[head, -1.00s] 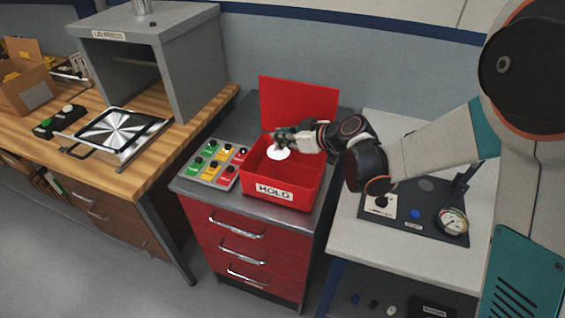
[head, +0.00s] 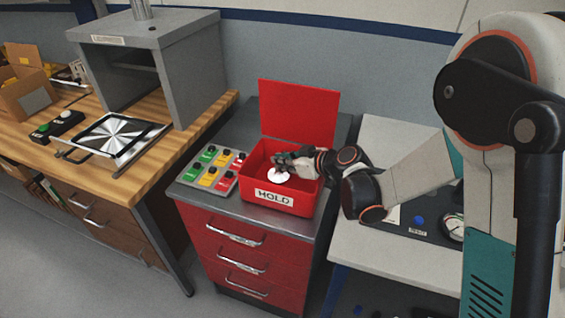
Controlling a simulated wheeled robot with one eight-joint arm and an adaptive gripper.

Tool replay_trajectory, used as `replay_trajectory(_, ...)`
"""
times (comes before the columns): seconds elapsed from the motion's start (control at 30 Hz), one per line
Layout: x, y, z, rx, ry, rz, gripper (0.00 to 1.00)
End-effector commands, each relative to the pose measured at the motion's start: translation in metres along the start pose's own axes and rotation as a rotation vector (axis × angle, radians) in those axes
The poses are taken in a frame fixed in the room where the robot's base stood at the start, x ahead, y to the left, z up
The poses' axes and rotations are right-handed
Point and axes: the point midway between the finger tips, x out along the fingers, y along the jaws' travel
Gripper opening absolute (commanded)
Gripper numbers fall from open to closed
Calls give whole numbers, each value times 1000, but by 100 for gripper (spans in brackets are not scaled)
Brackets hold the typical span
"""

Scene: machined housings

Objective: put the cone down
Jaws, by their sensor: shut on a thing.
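The white cone (head: 279,175) shows as a pale round shape inside the open red box labelled HOLD (head: 256,206). My gripper (head: 281,163) is shut on the cone and reaches into the box from the right. The gripper's fingers hide part of the cone. I cannot tell whether the cone touches the box floor.
The box's red lid (head: 299,112) stands open at the back. A panel of coloured buttons (head: 212,170) lies left of the box on the red drawer cabinet (head: 236,238). A grey press housing (head: 150,62) stands on the wooden bench. A pale table (head: 380,265) is at the right.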

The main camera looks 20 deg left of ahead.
Motion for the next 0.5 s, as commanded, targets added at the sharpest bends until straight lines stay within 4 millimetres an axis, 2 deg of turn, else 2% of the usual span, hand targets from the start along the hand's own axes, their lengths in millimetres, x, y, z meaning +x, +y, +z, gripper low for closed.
replay_trajectory(0.03,1,0,2,0,0,0,13)
replay_trajectory(0.1,0,0,1,0,0,0,28)
replay_trajectory(0.5,-1,0,-2,0,0,0,28)
